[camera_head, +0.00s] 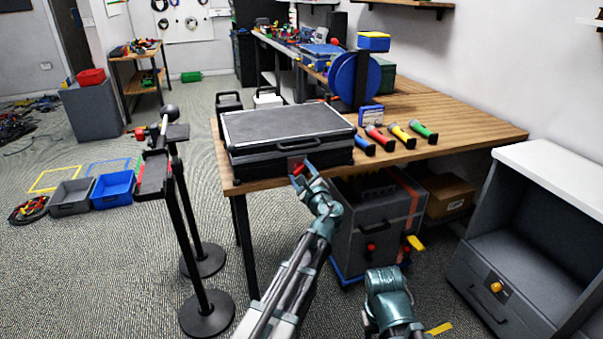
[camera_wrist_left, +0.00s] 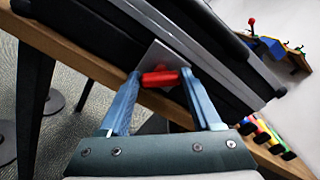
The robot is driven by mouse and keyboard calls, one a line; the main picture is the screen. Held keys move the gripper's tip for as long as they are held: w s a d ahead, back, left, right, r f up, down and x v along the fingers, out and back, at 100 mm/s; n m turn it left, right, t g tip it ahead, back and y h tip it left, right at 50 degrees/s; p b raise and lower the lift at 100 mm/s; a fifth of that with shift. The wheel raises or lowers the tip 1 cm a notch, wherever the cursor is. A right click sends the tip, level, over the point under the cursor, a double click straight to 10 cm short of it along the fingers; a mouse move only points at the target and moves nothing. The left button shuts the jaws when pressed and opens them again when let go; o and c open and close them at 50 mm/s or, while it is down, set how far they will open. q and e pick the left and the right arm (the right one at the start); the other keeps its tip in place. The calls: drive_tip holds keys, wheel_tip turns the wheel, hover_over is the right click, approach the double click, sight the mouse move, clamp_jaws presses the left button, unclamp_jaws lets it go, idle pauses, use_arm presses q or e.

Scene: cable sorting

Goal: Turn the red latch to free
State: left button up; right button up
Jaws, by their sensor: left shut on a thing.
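The red latch (camera_head: 298,168) is on the front of a closed dark case on the wooden table. In the left wrist view the red latch (camera_wrist_left: 160,78) lies crosswise between my fingertips, in front of a light metal plate (camera_wrist_left: 165,55). My left gripper (camera_head: 302,176) reaches up to the case front and is shut on the latch; it also shows in the left wrist view (camera_wrist_left: 160,82). My right gripper is not clearly seen; a part of my right arm shows at the bottom of the head view.
The case (camera_head: 285,125) sits near the front edge of the table (camera_head: 465,115). Several coloured cylinders lie right of it. A grey cabinet (camera_head: 370,235) with red knobs stands under the table. Black posts (camera_head: 185,220) stand to the left.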

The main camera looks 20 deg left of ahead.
use_arm(q)
drive_tip(key=n, duration=0.5)
drive_tip(key=shift+f, duration=0.15)
drive_tip(key=shift+s+f+n, duration=0.1)
drive_tip(key=shift+n, duration=2.3)
drive_tip(key=o, duration=1.4)
drive_tip(key=v, duration=1.3)
drive_tip(key=shift+s+d, duration=0.2)
drive_tip(key=shift+s, duration=0.1)
